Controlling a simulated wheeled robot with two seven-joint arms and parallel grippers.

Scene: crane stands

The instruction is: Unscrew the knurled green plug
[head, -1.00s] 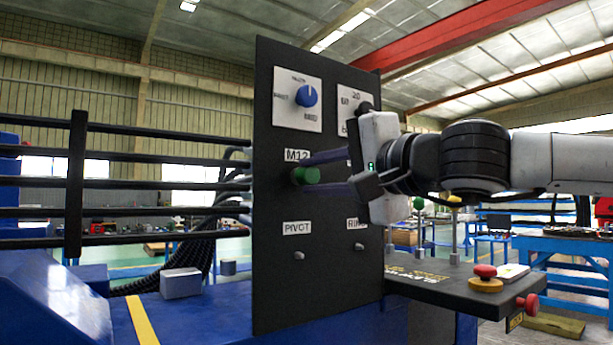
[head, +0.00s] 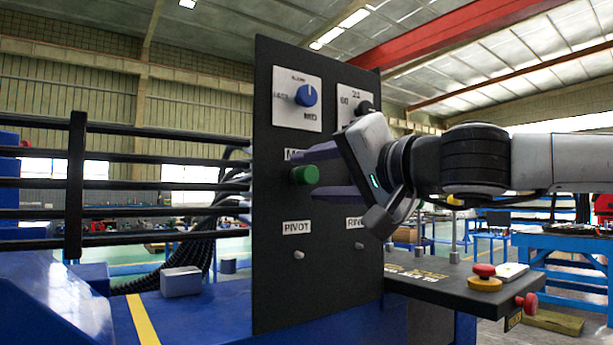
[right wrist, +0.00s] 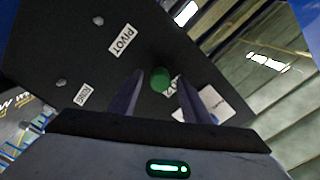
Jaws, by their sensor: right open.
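The knurled green plug (head: 304,175) sticks out of the dark upright panel (head: 283,270), under a label that is partly covered. My right gripper (head: 302,173) reaches in from the right with its fingers open, one above and one below the plug's level. In the right wrist view the plug (right wrist: 160,79) lies between and just beyond the two open fingertips (right wrist: 160,80). I cannot tell whether a finger touches it. My left gripper is not in view.
The panel also bears a blue knob (head: 306,95), a black knob (head: 364,108) partly behind my gripper, and small studs under the PIVOT label (head: 296,227) and its neighbour. A shelf with a red button (head: 484,270) juts out at lower right.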

